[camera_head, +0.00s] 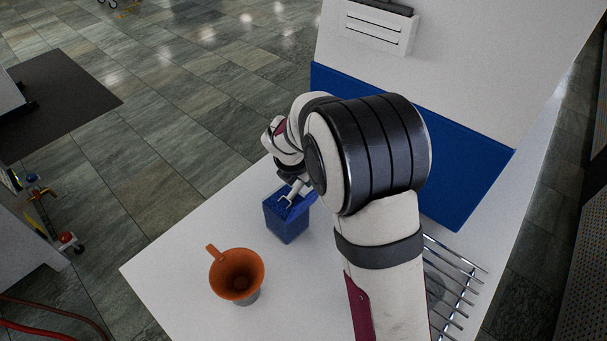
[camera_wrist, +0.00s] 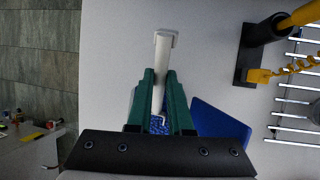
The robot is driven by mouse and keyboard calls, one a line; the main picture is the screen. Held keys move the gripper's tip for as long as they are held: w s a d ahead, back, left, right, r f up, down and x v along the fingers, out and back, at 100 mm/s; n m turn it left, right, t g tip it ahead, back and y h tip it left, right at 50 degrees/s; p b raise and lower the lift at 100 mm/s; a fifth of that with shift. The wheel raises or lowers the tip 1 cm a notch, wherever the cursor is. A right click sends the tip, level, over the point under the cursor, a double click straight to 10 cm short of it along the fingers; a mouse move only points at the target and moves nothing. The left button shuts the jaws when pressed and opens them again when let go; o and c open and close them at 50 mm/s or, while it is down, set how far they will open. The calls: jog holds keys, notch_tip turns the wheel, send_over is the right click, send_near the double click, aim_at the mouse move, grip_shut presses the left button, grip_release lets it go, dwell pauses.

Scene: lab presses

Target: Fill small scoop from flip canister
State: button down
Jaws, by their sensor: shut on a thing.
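The blue flip canister (camera_head: 287,222) stands on the white table, left of my arm in the head view. Its top looks open, with blue grainy contents that also show in the wrist view (camera_wrist: 158,127). A flat blue part (camera_wrist: 222,122) of the canister lies right of the fingers; I cannot tell whether it is lid or wall. My gripper (camera_wrist: 159,76) has green fingers shut on the pale handle of the small scoop (camera_wrist: 164,48). The scoop also shows at the canister's top in the head view (camera_head: 290,194). How full its bowl is cannot be seen.
An orange funnel-shaped cup (camera_head: 238,275) stands on the table's front left. A metal rod rack (camera_head: 452,290) is right of my arm. A black stand (camera_wrist: 257,55) with a yellow coiled cable is beside it. The blue and white panel (camera_head: 475,165) rises behind.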

jog(key=shift+w+a, duration=0.3)
jog(key=shift+w, duration=0.05)
jog(key=shift+s+d, duration=0.3)
jog(key=shift+s, duration=0.05)
dwell(3.0)
jog(key=shift+r, duration=0.1)
